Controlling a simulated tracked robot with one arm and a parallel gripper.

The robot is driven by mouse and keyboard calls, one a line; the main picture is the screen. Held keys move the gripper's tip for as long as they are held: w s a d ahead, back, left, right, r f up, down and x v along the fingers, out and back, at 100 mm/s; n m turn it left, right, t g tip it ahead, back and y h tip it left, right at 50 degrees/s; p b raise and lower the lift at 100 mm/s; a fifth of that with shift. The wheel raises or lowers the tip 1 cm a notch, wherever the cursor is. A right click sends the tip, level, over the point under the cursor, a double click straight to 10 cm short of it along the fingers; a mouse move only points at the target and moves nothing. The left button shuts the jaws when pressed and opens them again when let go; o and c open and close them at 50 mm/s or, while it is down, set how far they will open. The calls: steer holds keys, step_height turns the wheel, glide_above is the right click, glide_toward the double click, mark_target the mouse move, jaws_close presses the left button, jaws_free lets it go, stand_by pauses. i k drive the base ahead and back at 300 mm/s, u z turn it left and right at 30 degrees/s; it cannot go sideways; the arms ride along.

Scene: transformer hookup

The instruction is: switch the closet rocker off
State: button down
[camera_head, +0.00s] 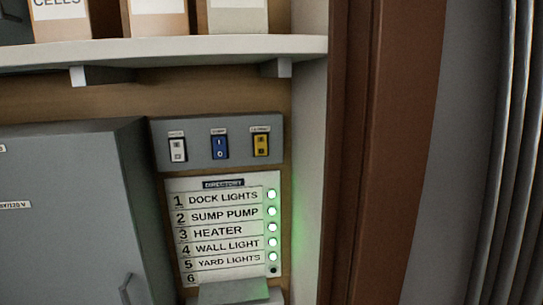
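A grey switch panel (201,154) is mounted on the closet's back wall, with three rockers in a row. The left one is a white rocker (178,149), the middle one a blue rocker (220,147), the right one a yellow rocker (261,145). Each has a small label above it, too small to read surely, so I cannot tell by label which is the closet rocker. The blue rocker shows a light mark at its top and bottom. I cannot tell which way each rocker is tipped. My gripper does not show in this view.
A directory board (222,232) below lists dock lights, sump pump, heater, wall light and yard lights, with several green lamps lit; row six's is dark. A grey cabinet (70,215) stands left. A shelf (160,49) is above. A brown door frame (375,150) bounds the right.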

mark_target(260, 148)
steer(key=u, duration=0.05)
steer(key=k, duration=1.85)
steer(key=u, duration=0.4)
steer(key=i, duration=1.7)
steer(key=z, duration=0.05)
